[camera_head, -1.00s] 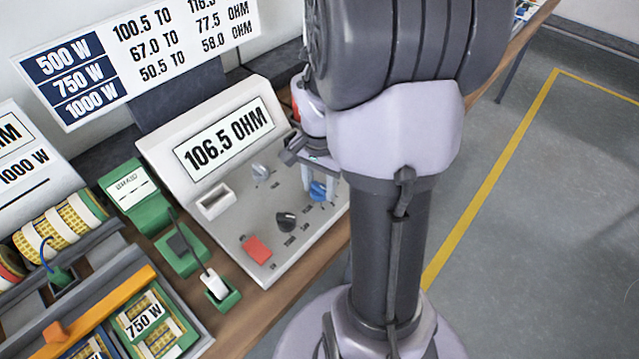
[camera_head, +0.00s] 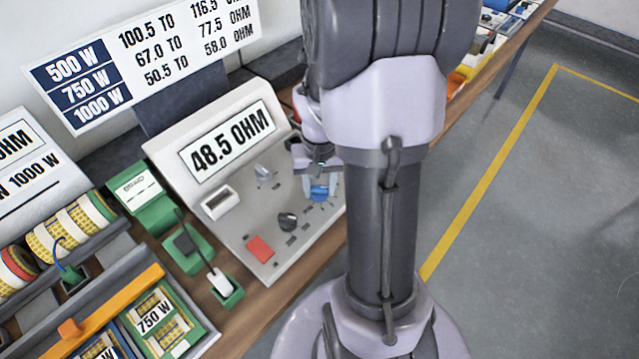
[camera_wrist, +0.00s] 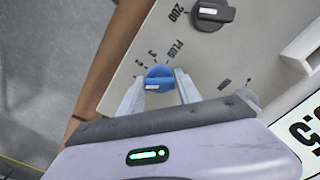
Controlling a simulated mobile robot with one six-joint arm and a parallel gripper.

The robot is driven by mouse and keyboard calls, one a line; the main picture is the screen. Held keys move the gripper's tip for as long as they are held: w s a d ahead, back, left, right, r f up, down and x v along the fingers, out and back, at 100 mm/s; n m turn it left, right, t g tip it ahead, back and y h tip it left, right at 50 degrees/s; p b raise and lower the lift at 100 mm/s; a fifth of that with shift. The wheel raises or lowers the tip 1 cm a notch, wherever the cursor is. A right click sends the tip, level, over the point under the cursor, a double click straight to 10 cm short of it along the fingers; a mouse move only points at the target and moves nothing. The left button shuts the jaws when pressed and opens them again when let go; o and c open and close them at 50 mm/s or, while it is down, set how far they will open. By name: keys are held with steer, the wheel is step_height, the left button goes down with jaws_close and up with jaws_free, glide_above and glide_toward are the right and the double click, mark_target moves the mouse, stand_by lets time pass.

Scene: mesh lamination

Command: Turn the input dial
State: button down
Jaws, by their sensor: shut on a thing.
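The input dial is a blue knob (camera_wrist: 159,78) with a white pointer mark, on the sloped grey face of the meter (camera_head: 168,158). It also shows in the head view (camera_head: 319,193), partly behind my gripper. My gripper (camera_wrist: 160,86) is shut on the blue knob, one finger on each side. In the wrist view the labels "PLUG", "3" and "2" stand around the knob, and the white mark lies on the gripper side. The meter's display (camera_head: 229,142) reads 48.5 OHM.
A black dial (camera_head: 288,221), a grey knob (camera_head: 263,174) and a red button (camera_head: 260,249) are on the same panel. A white plug (camera_head: 219,283) in a green holder stands in front at the left. A sign (camera_head: 140,55) lists resistance ranges.

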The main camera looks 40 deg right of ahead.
mark_target(319, 187)
steer(key=shift+n, duration=0.3)
steer(key=c, duration=0.9)
jaws_free()
steer(key=shift+r, duration=0.1)
step_height(319, 187, up, 17)
steer(key=p, duration=0.7)
steer(key=shift+r, duration=0.1)
